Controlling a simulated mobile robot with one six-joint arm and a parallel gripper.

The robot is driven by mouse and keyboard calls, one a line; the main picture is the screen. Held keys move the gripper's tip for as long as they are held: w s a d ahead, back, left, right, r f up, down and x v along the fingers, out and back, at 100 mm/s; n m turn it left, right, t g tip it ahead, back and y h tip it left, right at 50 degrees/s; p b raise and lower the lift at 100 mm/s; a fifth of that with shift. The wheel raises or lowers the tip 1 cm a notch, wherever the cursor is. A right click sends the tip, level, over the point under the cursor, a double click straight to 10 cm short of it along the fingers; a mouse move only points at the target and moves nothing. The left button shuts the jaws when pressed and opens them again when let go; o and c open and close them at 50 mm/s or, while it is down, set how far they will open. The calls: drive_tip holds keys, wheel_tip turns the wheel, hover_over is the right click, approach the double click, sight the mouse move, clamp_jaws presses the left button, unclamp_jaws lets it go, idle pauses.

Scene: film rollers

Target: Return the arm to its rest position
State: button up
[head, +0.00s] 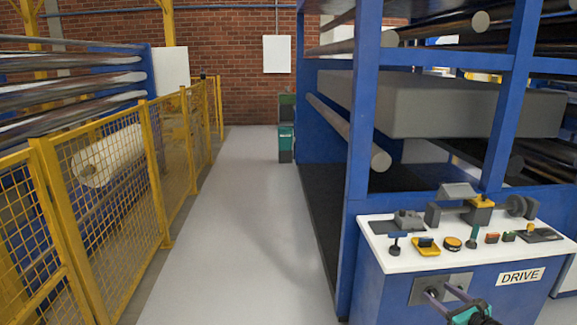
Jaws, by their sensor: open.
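My gripper (441,290) is at the bottom right, with two purplish fingers spread apart and a teal and black body behind them. The fingers point at the grey plate (458,283) on the front of the blue cabinet (390,288) marked DRIVE. A dark round part shows on that plate close to the left fingertip. I cannot tell whether the fingers touch it. Nothing shows held between them. The rest of my arm is cut off by the lower picture edge.
The cabinet's white top (400,262) carries several small tools and blocks. The blue roller frame (362,120) rises behind it. A yellow mesh fence (150,165) lines the left. A clear grey floor aisle (235,220) runs between, with a green bin (286,138) at its far end.

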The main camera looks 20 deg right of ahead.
drive_tip(key=w+a+f+n+g+y, duration=0.2)
drive_tip(key=w+a+f+n, duration=0.15)
drive_tip(key=a+f, duration=0.45)
drive_tip(key=w+a+f+n+g+y, duration=0.2)
drive_tip(key=w+a+f+n+y, duration=0.15)
drive_tip(key=a, duration=0.75)
drive_tip(key=w+a+f+n+g+y, duration=0.2)
drive_tip(key=w+a+f+n, duration=0.15)
drive_tip(key=a+f, duration=0.5)
drive_tip(key=s+a+f+n+g, duration=0.3)
drive_tip(key=a+f+n, duration=0.2)
drive_tip(key=a, duration=0.5)
drive_tip(key=s+a+f+n+g, duration=0.4)
drive_tip(key=a+n, duration=0.1)
drive_tip(key=a, duration=0.6)
drive_tip(key=s+a+f+n+g+h, duration=0.1)
drive_tip(key=s+a+f+n+g, duration=0.1)
drive_tip(key=s+n, duration=0.3)
drive_tip(key=s+a+f+n+g+h, duration=0.2)
drive_tip(key=s+a+n, duration=0.3)
drive_tip(key=s, duration=0.4)
drive_tip(key=s+a+f+n+g+h, duration=0.2)
drive_tip(key=s+a+f+n+g, duration=0.1)
drive_tip(key=s+a+f+n, duration=0.1)
drive_tip(key=shift+s+f+n+g, duration=0.35)
drive_tip(key=shift+s+n, duration=0.4)
drive_tip(key=shift+s, duration=0.65)
drive_tip(key=shift+r, duration=0.1)
